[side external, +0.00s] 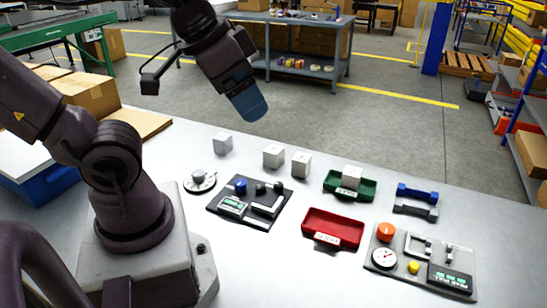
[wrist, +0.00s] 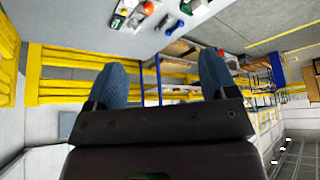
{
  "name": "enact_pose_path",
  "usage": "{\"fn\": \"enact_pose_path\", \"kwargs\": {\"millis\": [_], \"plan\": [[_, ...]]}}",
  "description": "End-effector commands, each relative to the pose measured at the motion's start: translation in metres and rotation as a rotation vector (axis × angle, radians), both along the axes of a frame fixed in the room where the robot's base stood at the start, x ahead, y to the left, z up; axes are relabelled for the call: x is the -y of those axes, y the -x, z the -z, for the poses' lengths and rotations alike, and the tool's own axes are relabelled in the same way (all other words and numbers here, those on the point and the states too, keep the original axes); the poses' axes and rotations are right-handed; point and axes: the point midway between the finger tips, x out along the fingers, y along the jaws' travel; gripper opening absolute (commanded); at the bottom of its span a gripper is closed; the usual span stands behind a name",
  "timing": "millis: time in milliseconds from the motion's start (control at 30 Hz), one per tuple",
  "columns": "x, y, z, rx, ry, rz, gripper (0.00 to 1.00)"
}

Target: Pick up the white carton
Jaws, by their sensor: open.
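Several small whitish box-shaped cartons are on the grey table in the side view. One white carton (side external: 223,143) stands alone at the left, a second carton (side external: 273,156) is near the middle, and a third carton (side external: 301,164) is close to its right. Another carton (side external: 351,176) sits in the green tray (side external: 369,190). I cannot tell which one the task means. My gripper (side external: 250,106) is raised above and behind the left carton, apart from everything. The wrist view shows my gripper (wrist: 163,78) with two blue fingers spread and nothing between them; no carton shows clearly there.
A red tray (side external: 333,228) is empty in front of the green tray. A dark panel (side external: 250,202) with knobs, a dial (side external: 199,181), blue and grey dumbbell-shaped parts (side external: 417,195) and a control board (side external: 421,262) occupy the table. Bare table surrounds the left carton.

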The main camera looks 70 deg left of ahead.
Motion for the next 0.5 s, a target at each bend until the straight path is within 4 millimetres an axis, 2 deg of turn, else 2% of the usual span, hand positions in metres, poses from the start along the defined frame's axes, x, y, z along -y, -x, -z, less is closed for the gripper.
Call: {"fn": "enact_pose_path", "kwargs": {"millis": [133,267,500], "plan": [[-0.018,-0.008,0.020,-0.111,0.006,-0.086,0.78],[-0.045,-0.032,0.034,-0.224,0.023,-0.192,0.78],[-0.116,-0.081,0.070,-0.383,0.075,-0.375,0.78]]}}
